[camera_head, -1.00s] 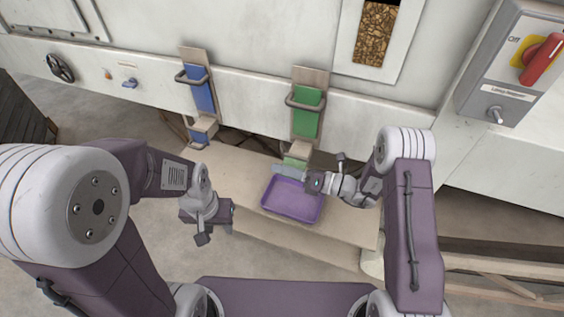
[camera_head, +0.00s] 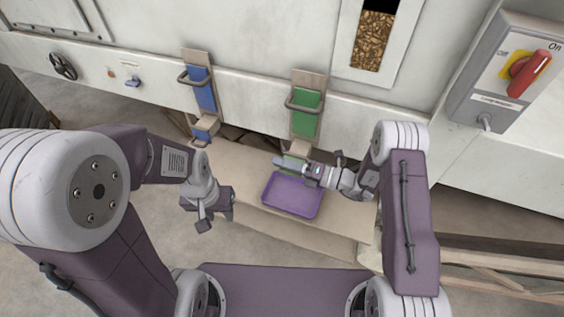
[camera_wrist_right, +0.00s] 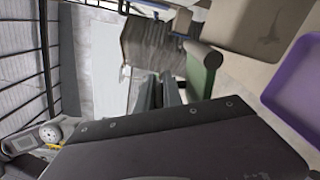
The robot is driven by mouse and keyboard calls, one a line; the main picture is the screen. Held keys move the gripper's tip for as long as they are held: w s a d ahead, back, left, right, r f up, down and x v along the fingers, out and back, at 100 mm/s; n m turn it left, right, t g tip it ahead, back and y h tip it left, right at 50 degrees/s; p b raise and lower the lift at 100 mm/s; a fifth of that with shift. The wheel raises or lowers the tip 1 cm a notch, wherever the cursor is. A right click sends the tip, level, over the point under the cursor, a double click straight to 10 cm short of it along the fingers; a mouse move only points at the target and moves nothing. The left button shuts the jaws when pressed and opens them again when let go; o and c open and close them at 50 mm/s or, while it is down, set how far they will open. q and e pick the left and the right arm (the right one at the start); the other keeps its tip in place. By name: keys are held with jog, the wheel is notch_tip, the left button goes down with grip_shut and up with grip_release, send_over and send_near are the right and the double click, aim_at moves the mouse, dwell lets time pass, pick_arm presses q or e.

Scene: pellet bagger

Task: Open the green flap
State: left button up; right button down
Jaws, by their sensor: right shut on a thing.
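The green flap (camera_head: 291,164) is at the bottom of the chute under the green slide plate (camera_head: 305,117), just behind the purple tray. In the right wrist view the green flap (camera_wrist_right: 202,72) shows right beside my fingers. My right gripper (camera_head: 288,162) is shut at the flap's edge, and its fingers (camera_wrist_right: 160,92) hide the exact contact. My left gripper (camera_head: 205,215) hangs empty to the left of the bench, away from the flap; I cannot make out its jaw gap.
The purple tray (camera_head: 292,196) sits on the tan bench (camera_head: 245,176) below the chute. A blue slide plate (camera_head: 202,91) with a blue flap (camera_head: 206,128) is to the left. A switch box with a red handle (camera_head: 529,74) is at the right.

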jog(key=c, duration=1.8)
grip_release()
jog(key=shift+o, duration=0.2)
jog(key=v, duration=0.9)
jog(key=shift+b, duration=0.3)
